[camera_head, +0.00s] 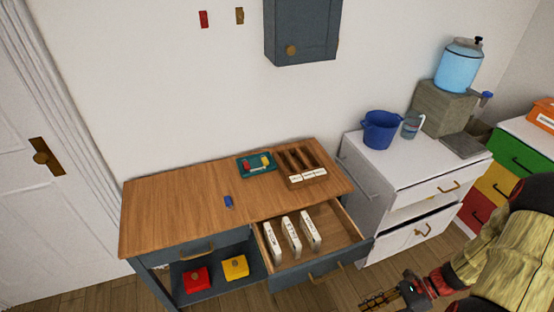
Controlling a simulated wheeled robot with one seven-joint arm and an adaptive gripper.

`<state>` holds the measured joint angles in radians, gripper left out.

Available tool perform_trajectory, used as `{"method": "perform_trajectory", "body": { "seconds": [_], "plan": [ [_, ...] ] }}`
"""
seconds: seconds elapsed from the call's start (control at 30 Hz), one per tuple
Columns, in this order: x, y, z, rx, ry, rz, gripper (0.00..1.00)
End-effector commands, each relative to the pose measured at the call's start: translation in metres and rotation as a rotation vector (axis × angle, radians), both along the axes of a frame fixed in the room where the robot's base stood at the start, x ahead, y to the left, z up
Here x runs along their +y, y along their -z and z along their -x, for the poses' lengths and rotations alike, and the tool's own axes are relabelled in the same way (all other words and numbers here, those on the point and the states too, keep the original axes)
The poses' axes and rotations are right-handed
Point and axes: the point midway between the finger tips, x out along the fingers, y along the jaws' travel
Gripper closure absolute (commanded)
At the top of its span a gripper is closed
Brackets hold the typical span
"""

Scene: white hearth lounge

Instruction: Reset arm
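My arm (500,245) reaches in from the right edge, with a yellowish sleeve-like link and red joints. My gripper (380,299) is low at the bottom right, over the floor and in front of the white cabinet and the open drawer. It is apart from the furniture. Its fingers are small and dark in this view, so I cannot tell whether they are open or shut. I see no object clearly held.
A blue item (228,202), a teal tray (246,173) and a slotted wooden rack (318,168) sit on top. A white cabinet (375,205) stands right.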

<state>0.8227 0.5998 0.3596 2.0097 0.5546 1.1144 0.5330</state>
Motion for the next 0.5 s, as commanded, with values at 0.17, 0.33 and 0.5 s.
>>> {"method": "perform_trajectory", "body": {
  "seconds": [0.17, 0.33, 0.5],
  "plan": [
    [-0.006, -0.048, 0.001, -0.233, -0.320, 0.153, 0.73],
    [-0.008, -0.092, -0.001, -0.421, -0.605, 0.279, 0.73],
    [-0.006, -0.136, -0.005, -0.581, -0.870, 0.400, 0.73]
  ]
}}
